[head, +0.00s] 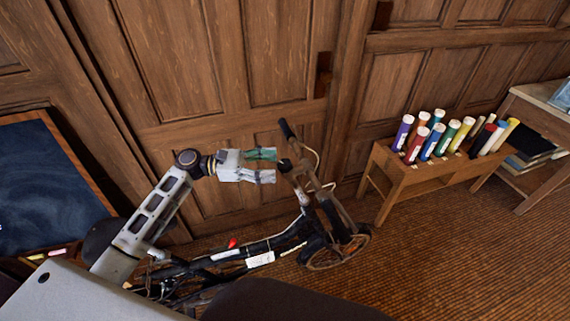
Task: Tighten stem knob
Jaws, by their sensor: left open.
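A dark bicycle (258,246) with a rusty front end stands in front of the panelled wall. Its handlebar and stem (301,171) rise at the picture's centre, with a dark grip (287,128) at the upper end. A small dark part (285,165), perhaps the stem knob, sits on the stem's left side. My left gripper (269,165) comes from the left, its fingers pointing right. It is open, with a gap between the fingers and nothing seen in it. The fingertips are close to the dark part; I cannot tell whether they touch it. My right gripper is out of view.
A wooden rack (408,177) with several coloured tubes stands to the right, beside a table (547,104). A dark board (43,181) with a wooden frame is at the left. The wooden wall (175,60) is close behind. Brown carpet (450,255) is clear at the lower right.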

